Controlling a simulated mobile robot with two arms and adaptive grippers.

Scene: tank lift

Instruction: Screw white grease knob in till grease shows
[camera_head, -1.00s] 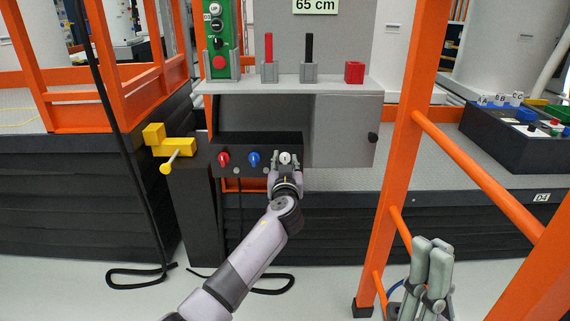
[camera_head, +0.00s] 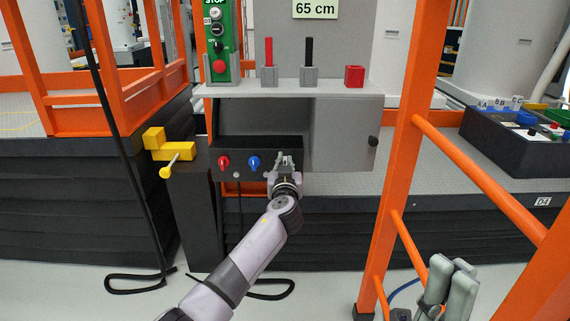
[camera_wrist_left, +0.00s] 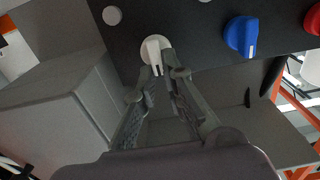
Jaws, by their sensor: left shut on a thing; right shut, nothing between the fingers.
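The white knob (camera_wrist_left: 155,48) shows in the left wrist view on a dark panel, its pointed white handle between my left fingertips. My left gripper (camera_wrist_left: 159,73) is shut on it. In the head view, my left gripper (camera_head: 285,158) is at the right end of the dark panel (camera_head: 237,158) and hides the white knob. My right gripper (camera_head: 455,270) is low at the right, away from the panel, shut and empty. I see no grease that I can make out.
A red knob (camera_head: 223,162) and a blue knob (camera_head: 253,163) sit left of my left gripper. A grey cabinet door (camera_head: 343,135) is just right of it. A yellow bracket (camera_head: 170,150) is at the left. An orange post (camera_head: 397,150) stands between my arms.

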